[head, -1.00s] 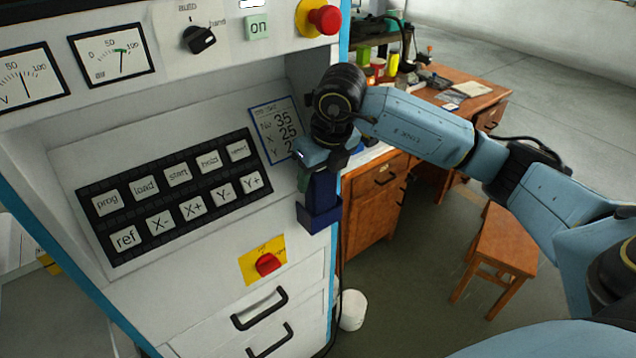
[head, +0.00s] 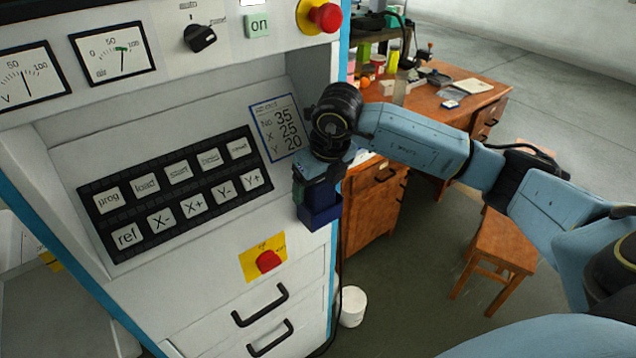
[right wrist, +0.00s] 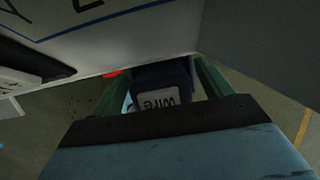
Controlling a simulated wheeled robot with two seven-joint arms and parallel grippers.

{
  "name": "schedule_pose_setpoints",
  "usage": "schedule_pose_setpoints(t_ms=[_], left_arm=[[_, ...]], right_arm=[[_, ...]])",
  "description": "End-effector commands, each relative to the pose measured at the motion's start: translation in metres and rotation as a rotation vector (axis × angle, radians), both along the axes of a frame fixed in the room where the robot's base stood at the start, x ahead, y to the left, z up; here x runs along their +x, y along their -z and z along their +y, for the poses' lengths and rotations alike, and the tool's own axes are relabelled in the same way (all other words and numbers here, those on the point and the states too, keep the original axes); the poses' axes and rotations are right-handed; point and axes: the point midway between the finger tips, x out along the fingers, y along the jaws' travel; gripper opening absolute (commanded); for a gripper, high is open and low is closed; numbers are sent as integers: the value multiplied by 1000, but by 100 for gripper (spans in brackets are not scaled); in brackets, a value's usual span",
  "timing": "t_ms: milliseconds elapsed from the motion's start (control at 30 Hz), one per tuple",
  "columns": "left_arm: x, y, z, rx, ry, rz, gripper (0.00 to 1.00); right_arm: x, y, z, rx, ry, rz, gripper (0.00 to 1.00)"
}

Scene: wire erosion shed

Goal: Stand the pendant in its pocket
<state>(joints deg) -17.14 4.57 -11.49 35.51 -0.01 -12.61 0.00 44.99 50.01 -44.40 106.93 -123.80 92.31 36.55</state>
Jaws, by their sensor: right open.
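My right gripper (head: 316,183) points down at the right edge of the machine cabinet, just above a dark blue pocket (head: 321,214) fixed there. In the right wrist view its two green fingers stand apart. Between them is a dark blue block with a white label reading "wire" (right wrist: 160,97), which looks like the pendant. It appears to stand in the pocket, its lower part hidden. I cannot tell whether the fingers touch it. In the head view the gripper covers most of it. My left gripper is not in view.
The cabinet's key panel (head: 175,195) and number card (head: 276,128) lie left of the gripper. A red switch (head: 268,261) sits below. A wooden desk (head: 440,108), a stool (head: 497,245) and a white bucket (head: 351,306) stand to the right.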

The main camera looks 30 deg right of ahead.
Motion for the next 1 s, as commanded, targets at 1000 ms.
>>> schedule_pose_setpoints(t_ms=[1000], left_arm=[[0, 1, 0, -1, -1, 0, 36]], right_arm=[[-20, -76, -2, 0, 1, 0, 78]])
